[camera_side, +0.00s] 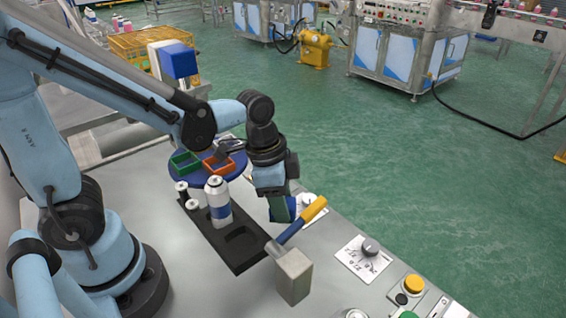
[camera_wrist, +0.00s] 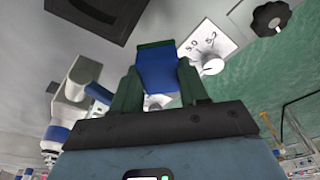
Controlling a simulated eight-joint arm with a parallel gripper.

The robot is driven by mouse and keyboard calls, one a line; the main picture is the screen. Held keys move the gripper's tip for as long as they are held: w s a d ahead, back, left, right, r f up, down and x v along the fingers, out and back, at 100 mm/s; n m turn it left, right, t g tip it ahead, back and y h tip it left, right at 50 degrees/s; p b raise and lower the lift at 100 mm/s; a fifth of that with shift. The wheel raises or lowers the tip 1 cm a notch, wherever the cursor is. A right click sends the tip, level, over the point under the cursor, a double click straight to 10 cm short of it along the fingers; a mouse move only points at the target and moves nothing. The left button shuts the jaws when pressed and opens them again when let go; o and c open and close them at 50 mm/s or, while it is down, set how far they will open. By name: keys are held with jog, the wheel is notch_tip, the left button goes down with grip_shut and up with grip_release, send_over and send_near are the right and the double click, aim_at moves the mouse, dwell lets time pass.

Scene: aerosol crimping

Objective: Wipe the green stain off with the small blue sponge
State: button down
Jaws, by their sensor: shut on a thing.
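My gripper (camera_side: 279,206) points down low over the right part of the grey table. In the wrist view its two dark green fingers are shut on the small blue sponge (camera_wrist: 157,72), one on each side. The sponge has a green edge along its far end. In the side view the sponge (camera_side: 283,214) is mostly hidden behind the fingers and the mallet handle. I cannot tell whether it touches the table. I cannot make out the green stain in either view; the gripper and sponge may cover it.
A mallet (camera_side: 293,276) with a yellow and blue handle is close in front of my gripper. A dark tray (camera_side: 237,262) holding a white bottle (camera_side: 218,203) is to the left. A dial card (camera_side: 364,259) and a yellow button (camera_side: 413,284) are to the right. Bins stand on a blue disc (camera_side: 235,178) behind.

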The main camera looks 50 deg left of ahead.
jog(key=shift+r, duration=0.45)
jog(key=shift+r, duration=1.5)
